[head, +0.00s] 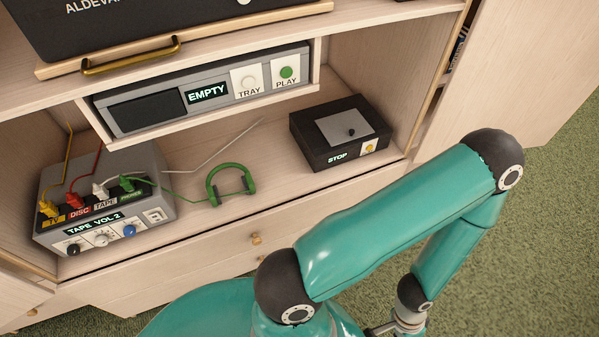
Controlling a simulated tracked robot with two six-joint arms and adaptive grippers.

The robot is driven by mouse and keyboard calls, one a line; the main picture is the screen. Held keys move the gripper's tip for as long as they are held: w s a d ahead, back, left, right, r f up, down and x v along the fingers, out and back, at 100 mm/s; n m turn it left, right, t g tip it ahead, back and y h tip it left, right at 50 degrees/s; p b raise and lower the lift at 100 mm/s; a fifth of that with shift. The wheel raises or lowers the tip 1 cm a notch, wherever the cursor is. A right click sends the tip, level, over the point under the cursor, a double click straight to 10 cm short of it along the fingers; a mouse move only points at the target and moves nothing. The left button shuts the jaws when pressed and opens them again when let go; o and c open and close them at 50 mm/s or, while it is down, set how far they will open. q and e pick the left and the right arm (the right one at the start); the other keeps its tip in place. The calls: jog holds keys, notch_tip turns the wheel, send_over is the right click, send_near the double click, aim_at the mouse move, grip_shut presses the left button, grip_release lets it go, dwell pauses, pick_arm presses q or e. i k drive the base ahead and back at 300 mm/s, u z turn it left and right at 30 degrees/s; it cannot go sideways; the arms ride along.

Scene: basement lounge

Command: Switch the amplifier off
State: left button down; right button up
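The grey amplifier (110,238) stands in the lower left compartment of the wooden cabinet. Its display reads "TAPE VOL 2". Its front has a black knob, a white knob (101,240), a blue knob (130,230) and a small pale switch (155,215) at the right end. The switch's position is too small to tell. Coloured plugs (85,198) labelled TV, DISC, TAPE and PHONES sit on its top. My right arm bends down to the bottom edge, where only part of my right gripper (380,329) shows, away from the amplifier. Its fingertips are cut off. My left gripper is out of view.
Green headphones (230,185) lie right of the amplifier. A black box (340,135) marked STOP sits farther right. Above is a grey player (200,92) reading EMPTY, with TRAY and PLAY buttons. A drawer front (200,258) with knobs is below. Green carpet (555,220) is clear at right.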

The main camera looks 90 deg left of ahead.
aim_at(155, 217)
jog(key=z, duration=0.05)
jog(key=i, duration=0.2)
jog(key=u, duration=2.35)
jog(key=i, duration=0.2)
jog(key=u, duration=1.7)
jog(key=k, duration=0.8)
jog(key=u, duration=0.25)
jog(key=i, duration=0.8)
jog(key=z, duration=0.2)
